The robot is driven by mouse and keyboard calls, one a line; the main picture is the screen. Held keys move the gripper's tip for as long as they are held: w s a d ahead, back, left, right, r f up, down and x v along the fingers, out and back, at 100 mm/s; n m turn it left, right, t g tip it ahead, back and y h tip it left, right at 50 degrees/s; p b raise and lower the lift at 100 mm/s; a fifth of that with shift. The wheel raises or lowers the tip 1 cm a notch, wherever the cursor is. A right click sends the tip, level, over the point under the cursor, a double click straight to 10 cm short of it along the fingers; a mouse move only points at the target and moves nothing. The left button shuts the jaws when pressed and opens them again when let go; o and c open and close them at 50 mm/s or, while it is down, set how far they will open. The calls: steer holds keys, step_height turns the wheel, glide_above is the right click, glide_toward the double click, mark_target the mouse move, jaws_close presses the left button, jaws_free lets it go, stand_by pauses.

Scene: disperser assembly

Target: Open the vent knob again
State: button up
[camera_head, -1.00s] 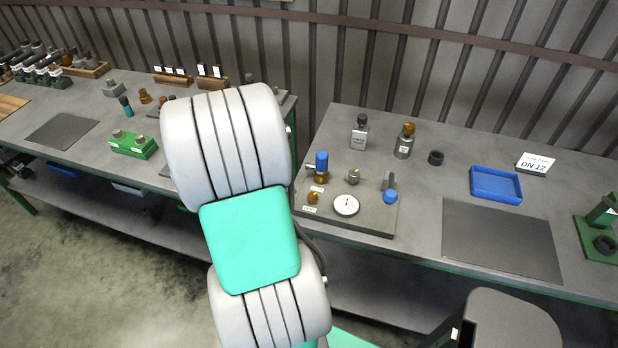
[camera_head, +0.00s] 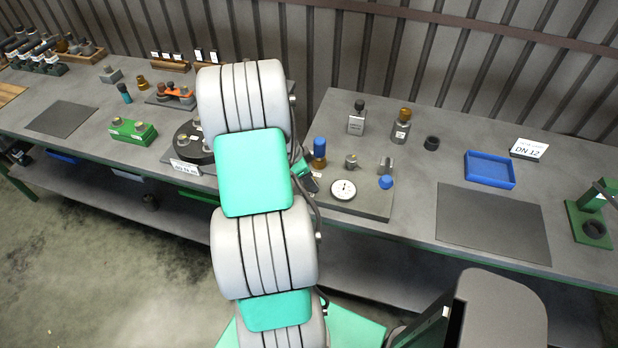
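A grey test plate (camera_head: 372,204) lies on the right bench with several fittings. On it stand a blue-capped brass fitting (camera_head: 319,150), a small metal fitting (camera_head: 351,161), a round white gauge (camera_head: 343,189) and a lever part with a blue knob (camera_head: 385,182). I cannot tell for certain which part is the vent knob. The small brass knob at the plate's front left is hidden now. My gripper (camera_head: 311,184) shows only in part at the plate's left edge, beside the blue-capped fitting, mostly behind my arm. Its fingers are too small and covered to read.
A dark bottle (camera_head: 357,118), a brown-capped bottle (camera_head: 401,126) and a black ring (camera_head: 432,143) stand behind the plate. A blue tray (camera_head: 490,183), a DN 12 sign (camera_head: 529,149) and a green stand (camera_head: 588,225) are to the right. The dark mat (camera_head: 490,222) is clear.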

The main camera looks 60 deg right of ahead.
jaws_close()
steer(key=shift+n, duration=0.4)
steer(key=n+t+h+b, duration=0.1)
steer(key=n+b, duration=0.1)
steer(key=n, duration=0.1)
steer(key=shift+s+b, duration=0.15)
steer(key=shift+b, duration=0.2)
steer(key=n+t+b, duration=0.2)
steer(key=n, duration=0.3)
steer(key=shift+s+n, duration=0.15)
steer(key=shift+n, duration=0.25)
steer(key=n+t+b, duration=0.1)
steer(key=n, duration=0.2)
steer(key=n+t+b, duration=0.1)
steer(key=n, duration=0.2)
steer(key=shift+s+t+b, duration=0.15)
steer(key=shift+t+b, duration=0.25)
steer(key=n+y+b, duration=0.1)
steer(key=n, duration=0.2)
steer(key=n+t+y+b, duration=0.1)
steer(key=n, duration=0.2)
steer(key=shift+d, duration=0.15)
steer(key=shift+n, duration=0.3)
steer(key=shift+o, duration=1.3)
jaws_free()
